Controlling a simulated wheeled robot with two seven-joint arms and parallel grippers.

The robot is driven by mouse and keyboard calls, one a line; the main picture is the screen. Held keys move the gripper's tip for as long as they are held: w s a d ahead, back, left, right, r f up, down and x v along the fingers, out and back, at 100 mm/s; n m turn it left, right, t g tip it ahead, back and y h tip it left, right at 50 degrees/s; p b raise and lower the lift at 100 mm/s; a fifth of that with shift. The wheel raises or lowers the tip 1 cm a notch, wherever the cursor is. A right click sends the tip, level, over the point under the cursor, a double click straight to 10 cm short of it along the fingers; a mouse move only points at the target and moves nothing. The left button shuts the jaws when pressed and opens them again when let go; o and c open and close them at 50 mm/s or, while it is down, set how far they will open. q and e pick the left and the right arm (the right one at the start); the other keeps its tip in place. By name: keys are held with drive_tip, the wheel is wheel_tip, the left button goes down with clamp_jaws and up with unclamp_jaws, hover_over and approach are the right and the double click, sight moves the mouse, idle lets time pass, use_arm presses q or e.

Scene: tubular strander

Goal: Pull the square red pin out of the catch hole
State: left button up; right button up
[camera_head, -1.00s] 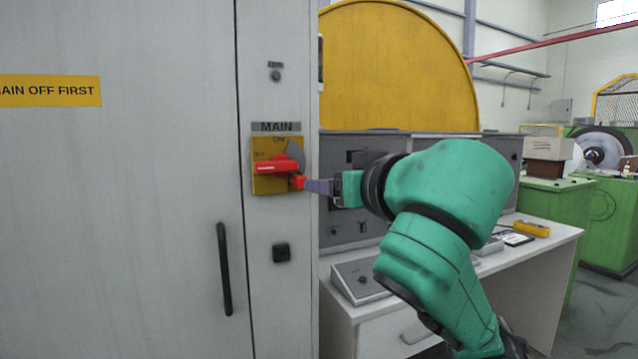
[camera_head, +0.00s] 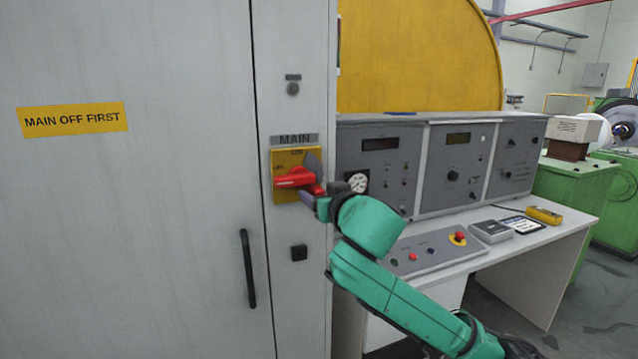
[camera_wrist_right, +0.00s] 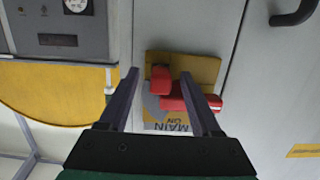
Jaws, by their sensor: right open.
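The square red pin (camera_wrist_right: 160,80) shows as a red block at the yellow switch plate (camera_wrist_right: 205,68). The red switch handle (camera_wrist_right: 205,103) is beside it, partly behind one finger. In the head view the handle (camera_head: 293,178) lies roughly level on the MAIN switch plate (camera_head: 284,196), and the pin (camera_head: 317,189) is at its right end, partly hidden by my gripper. My right gripper (camera_head: 310,200) is open at the switch. In the wrist view its two fingers (camera_wrist_right: 159,73) stand either side of the pin, with gaps visible. My left gripper is out of view.
The grey cabinet door has a black handle (camera_head: 248,268) and a yellow MAIN OFF FIRST label (camera_head: 73,119). A black knob (camera_head: 299,253) sits below the switch. Right of the cabinet is a control console (camera_head: 455,165) over a desk (camera_head: 535,245).

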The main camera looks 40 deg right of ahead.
drive_tip(key=shift+w+f, duration=0.1)
drive_tip(key=shift+w, duration=0.05)
drive_tip(key=shift+c, duration=0.3)
clamp_jaws()
drive_tip(key=shift+s+a, duration=0.15)
drive_tip(key=shift+s, duration=0.2)
drive_tip(key=shift+f+b+v, duration=0.15)
drive_tip(key=shift+b+v, duration=0.25)
drive_tip(key=shift+v, duration=0.7)
drive_tip(key=shift+f+b+v, duration=0.2)
drive_tip(key=shift+b+v, duration=0.2)
drive_tip(key=shift+v, duration=0.75)
